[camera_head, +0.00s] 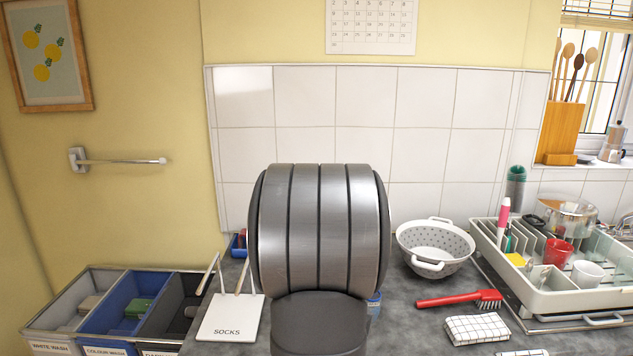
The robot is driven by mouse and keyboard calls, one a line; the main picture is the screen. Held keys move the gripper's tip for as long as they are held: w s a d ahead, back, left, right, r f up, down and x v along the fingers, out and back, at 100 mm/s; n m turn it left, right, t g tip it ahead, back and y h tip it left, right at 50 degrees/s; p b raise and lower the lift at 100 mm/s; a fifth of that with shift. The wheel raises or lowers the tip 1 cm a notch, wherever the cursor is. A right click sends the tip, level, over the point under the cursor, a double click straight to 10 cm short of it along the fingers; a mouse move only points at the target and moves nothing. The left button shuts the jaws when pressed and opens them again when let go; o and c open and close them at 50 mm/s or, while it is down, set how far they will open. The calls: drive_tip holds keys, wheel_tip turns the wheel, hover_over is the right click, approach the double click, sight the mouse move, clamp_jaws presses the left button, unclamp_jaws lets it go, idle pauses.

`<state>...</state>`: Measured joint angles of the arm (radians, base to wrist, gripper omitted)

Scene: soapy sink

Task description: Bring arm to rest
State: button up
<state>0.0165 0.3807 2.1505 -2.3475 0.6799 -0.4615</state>
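A large silver and black rounded part of my own arm (320,235) fills the middle of the head view, in front of the tiled wall. It hides part of the counter behind it. My gripper and its fingertips do not show, so I cannot see whether it holds anything.
The grey counter (405,325) holds a white colander (435,240), a red brush (450,301), a checked cloth (477,329) and a white dish rack (540,293) with dishes at right. A SOCKS sign (228,316) and sorting bins (122,305) are at left.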

drive_tip(key=v, duration=0.2)
drive_tip(key=shift+s+a+r, duration=0.1)
drive_tip(key=shift+s+a, duration=0.05)
drive_tip(key=shift+s, duration=0.1)
drive_tip(key=x, duration=1.2)
drive_tip(key=shift+w+r, duration=0.15)
drive_tip(key=shift+w, duration=0.05)
wheel_tip(320, 180, up, 4)
drive_tip(key=s+d+r, duration=0.7)
drive_tip(key=s+d, duration=0.1)
drive_tip(key=s+a+n+t+y, duration=0.1)
drive_tip(key=s+a+n+y, duration=0.1)
drive_tip(key=a, duration=1.4)
drive_tip(key=s+a+f+n+y, duration=0.1)
drive_tip(key=a+n+y, duration=0.3)
drive_tip(key=a, duration=1.2)
drive_tip(key=shift+s+f+t+y, duration=0.15)
drive_tip(key=shift+s+t+y, duration=0.25)
drive_tip(key=shift+s, duration=0.4)
drive_tip(key=shift+a, duration=0.1)
